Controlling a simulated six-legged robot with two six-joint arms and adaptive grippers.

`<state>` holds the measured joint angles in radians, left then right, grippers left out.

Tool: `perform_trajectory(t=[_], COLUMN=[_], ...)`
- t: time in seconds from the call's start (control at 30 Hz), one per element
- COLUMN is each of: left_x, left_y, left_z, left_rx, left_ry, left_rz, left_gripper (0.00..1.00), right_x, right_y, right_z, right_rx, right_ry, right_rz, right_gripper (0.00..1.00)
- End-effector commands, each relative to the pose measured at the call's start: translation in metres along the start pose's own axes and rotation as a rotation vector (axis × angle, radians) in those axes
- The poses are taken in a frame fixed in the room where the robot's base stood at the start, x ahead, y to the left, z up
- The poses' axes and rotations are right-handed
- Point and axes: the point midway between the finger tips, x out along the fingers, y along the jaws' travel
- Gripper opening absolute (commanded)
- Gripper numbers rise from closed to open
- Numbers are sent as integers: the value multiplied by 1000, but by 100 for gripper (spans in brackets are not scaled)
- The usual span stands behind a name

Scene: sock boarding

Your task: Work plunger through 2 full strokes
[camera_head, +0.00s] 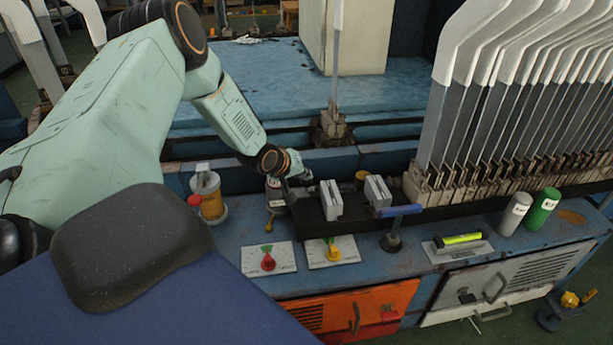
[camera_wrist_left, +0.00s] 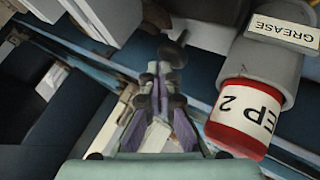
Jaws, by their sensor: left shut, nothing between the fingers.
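My left gripper (camera_head: 300,178) reaches down from the left over the bench, beside a small brass and grey fitting (camera_head: 275,204). In the left wrist view the fingers (camera_wrist_left: 160,82) are shut with nothing between them. A dark round knob on a short stem (camera_wrist_left: 173,49) shows just past the fingertips; I cannot tell whether they touch it or whether it is the plunger. A grey cylinder marked GREASE (camera_wrist_left: 272,58) with a red part marked EP 2 (camera_wrist_left: 240,117) is to the right of the fingers. My right gripper is not in view.
An amber jar (camera_head: 209,196) stands left of the fitting. Two dial plates (camera_head: 268,260) (camera_head: 333,251) lie in front. Pale blocks (camera_head: 331,199), a blue-handled lever (camera_head: 400,211) and a row of tall boards (camera_head: 470,110) are to the right, with grey (camera_head: 514,215) and green (camera_head: 542,210) cans.

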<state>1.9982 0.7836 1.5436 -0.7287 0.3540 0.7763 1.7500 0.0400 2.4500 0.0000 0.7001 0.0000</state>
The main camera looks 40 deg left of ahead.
Motion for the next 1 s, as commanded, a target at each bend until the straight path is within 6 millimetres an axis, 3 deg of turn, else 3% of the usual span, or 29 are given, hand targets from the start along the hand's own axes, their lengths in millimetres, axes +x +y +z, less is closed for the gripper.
perform_trajectory(t=[0.53,1.0], left_x=[1,-15], left_y=[-3,9], left_z=[3,-9], left_rx=[-1,-1], left_ry=[-5,-4], left_rz=[-4,-3], left_gripper=[0,0], right_x=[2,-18], right_y=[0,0], right_z=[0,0], right_rx=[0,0], right_ry=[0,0], right_rz=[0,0], right_gripper=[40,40])
